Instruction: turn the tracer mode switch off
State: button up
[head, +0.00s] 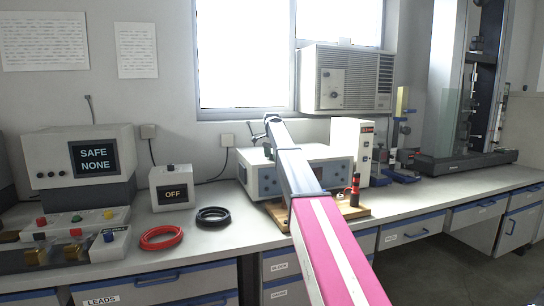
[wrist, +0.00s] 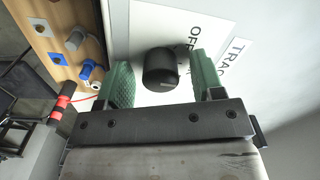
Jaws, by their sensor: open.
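The tracer mode switch is a black round knob (wrist: 160,70) on a white panel (wrist: 150,20) in the wrist view. Printed beside it are "OFF" and a partly cut-off label (wrist: 236,58) starting "TRAC". My gripper (wrist: 161,76) is open, with one green-padded finger on each side of the knob. I cannot tell whether either finger touches it. The knob's pointer direction is not clear. In the head view my arm reaches over a white and blue instrument (head: 325,172), and the arm hides the gripper and knob.
A small box (head: 172,188) shows "OFF" and a screen (head: 95,158) reads "SAFE NONE". Red (head: 161,237) and black (head: 213,217) cable coils lie on the bench (head: 215,240). A wooden board (wrist: 50,40) with terminals and a red-black plug (wrist: 62,102) sit close left of my gripper.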

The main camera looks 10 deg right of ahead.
jog(key=c, duration=0.9)
jog(key=shift+n, duration=0.4)
jog(key=n, duration=0.5)
jog(key=shift+n, duration=0.3)
jog(key=n, duration=0.5)
jog(key=shift+n, duration=0.4)
jog(key=o, duration=0.9)
